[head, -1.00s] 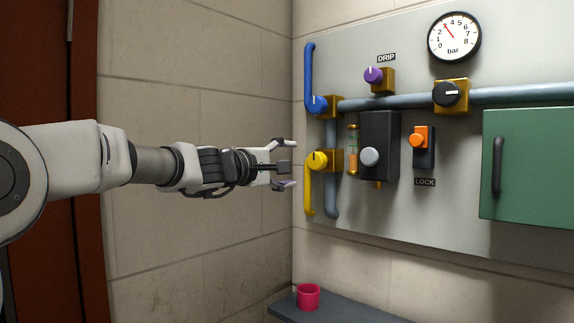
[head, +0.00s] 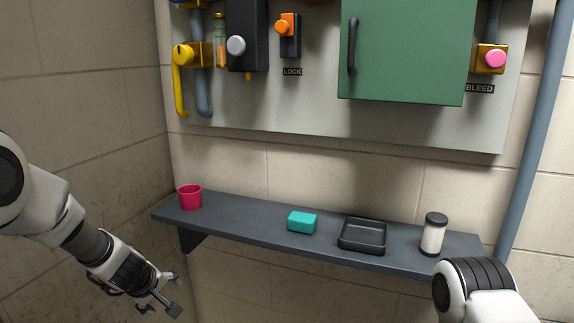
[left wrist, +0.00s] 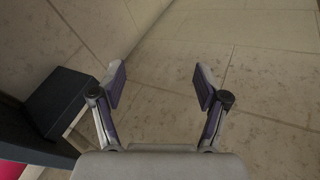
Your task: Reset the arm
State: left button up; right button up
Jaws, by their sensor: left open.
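My left arm comes in from the left in the head view and slants down. Its gripper (head: 166,297) is open and empty, below and to the left of the wall shelf. In the left wrist view the two fingers (left wrist: 161,88) stand apart with only wall and floor-like tiles behind them. At the lower right of the head view a white and black link of my right arm shows; its gripper is out of view.
The dark shelf (head: 262,233) carries a pink cup (head: 190,198), teal block (head: 302,222), black tray (head: 345,247) and white jar (head: 432,238). Above hangs a panel with a green cabinet (head: 410,50), yellow handle (head: 178,85), orange switch (head: 286,25) and pink BLEED knob (head: 495,58). A pipe (head: 540,130) runs at right.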

pick_arm(q)
jog(key=s+f+m+g+y+b, duration=0.2)
jog(key=s+f+m+g, duration=0.25)
jog(key=s+f, duration=1.35)
jog(key=s+d+f+m, duration=0.1)
jog(key=s+f+m, duration=0.1)
jog(key=s, duration=0.4)
jog(key=s+d+f+m+g+h, duration=0.1)
jog(key=s+f+m, duration=0.1)
jog(key=s+f, duration=0.3)
jog(key=s+d+f+m+g+h+b, duration=0.1)
jog(key=s+f, duration=0.3)
jog(key=s, duration=0.5)
jog(key=shift+s+d+m, duration=0.15)
jog(key=shift+d+m, duration=0.3)
jog(key=shift+d, duration=0.15)
jog(key=shift+f, duration=0.1)
